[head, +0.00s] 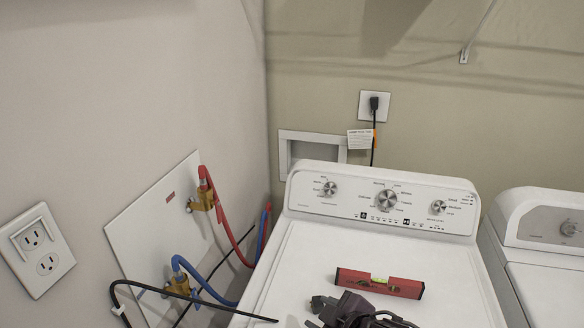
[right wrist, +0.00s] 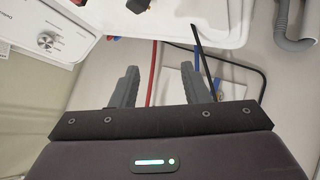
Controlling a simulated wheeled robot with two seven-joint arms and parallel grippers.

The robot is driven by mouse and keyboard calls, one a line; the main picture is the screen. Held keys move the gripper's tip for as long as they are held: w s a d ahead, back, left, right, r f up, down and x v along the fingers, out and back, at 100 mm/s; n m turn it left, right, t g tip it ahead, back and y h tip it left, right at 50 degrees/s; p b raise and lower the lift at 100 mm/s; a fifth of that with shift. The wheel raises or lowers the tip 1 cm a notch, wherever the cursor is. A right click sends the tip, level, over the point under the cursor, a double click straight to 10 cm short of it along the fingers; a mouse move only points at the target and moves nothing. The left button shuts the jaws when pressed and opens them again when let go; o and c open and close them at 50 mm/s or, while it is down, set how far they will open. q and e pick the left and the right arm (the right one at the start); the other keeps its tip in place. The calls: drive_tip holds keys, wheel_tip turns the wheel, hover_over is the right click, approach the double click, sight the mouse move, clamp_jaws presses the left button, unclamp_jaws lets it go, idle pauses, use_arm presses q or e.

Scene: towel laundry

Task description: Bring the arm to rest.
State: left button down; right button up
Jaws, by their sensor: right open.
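My right gripper (head: 315,312) shows at the bottom of the head view, over the front part of the white washer top (head: 290,262). In the right wrist view its two grey fingers (right wrist: 160,85) stand apart with nothing between them. Red and blue hoses and a black cord show beyond the fingers there. My left gripper is in neither view. No towel shows in either view.
A red level (head: 380,284) lies on the washer just beyond my right gripper. A second white machine (head: 545,255) stands at the right. At the left are a wall outlet (head: 38,250), a red hose (head: 222,212), a blue hose (head: 205,282) and a black cord.

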drive_tip(key=s+d+f+m+g+h, duration=0.3)
drive_tip(key=s+d+m, duration=0.2)
drive_tip(key=s+d, duration=0.25)
drive_tip(key=s+d+f+m+g+h, duration=0.2)
drive_tip(key=s+d+f+m, duration=0.1)
drive_tip(key=s+d+m, duration=0.4)
wheel_tip(320, 180, down, 32)
drive_tip(key=s+a+n+g+b, duration=0.1)
drive_tip(key=s+n+g+b, duration=0.1)
drive_tip(key=s+b, duration=0.1)
drive_tip(key=s+d+f+g+b, duration=0.1)
drive_tip(key=s+d+f+b, duration=0.1)
drive_tip(key=s+f, duration=1.7)
wheel_tip(320, 180, down, 3)
drive_tip(key=shift+s+d+b, duration=0.2)
drive_tip(key=shift+d+b, duration=0.15)
drive_tip(key=shift+d, duration=0.45)
